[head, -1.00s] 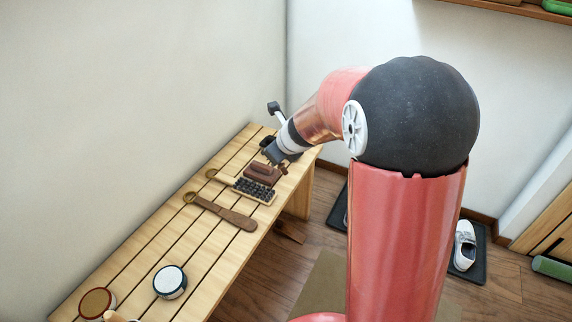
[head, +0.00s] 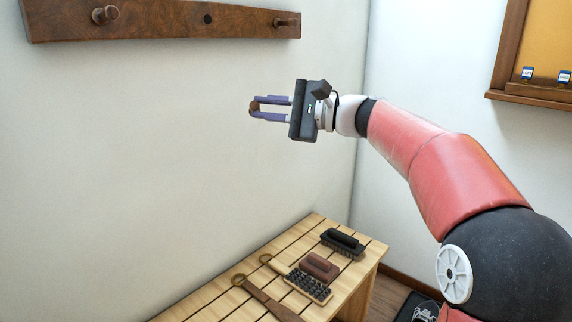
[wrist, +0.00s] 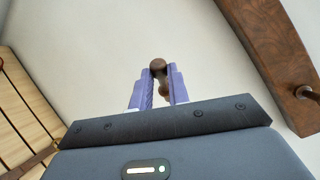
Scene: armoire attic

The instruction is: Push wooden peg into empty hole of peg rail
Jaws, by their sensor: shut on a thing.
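My gripper (head: 262,109) is shut on the wooden peg (head: 254,109), a small brown peg held at its fingertips in front of the wall. In the wrist view the peg (wrist: 158,69) sits between the purple fingers, with its rounded knob showing. The dark wooden peg rail (head: 165,22) is on the wall, up and to the left of my gripper in the head view. It bears a peg at the left (head: 105,14) and another at the right (head: 284,22). The empty hole (head: 207,19) is a dark round spot between them. The peg is apart from the rail.
A slatted wooden bench (head: 225,296) stands below, along the wall. On it lie a black brush (head: 343,242), a brown block brush (head: 319,267), a bristled brush (head: 308,286) and a wooden-handled tool (head: 268,301). A framed board (head: 540,50) hangs at the right. The space between gripper and rail looks clear.

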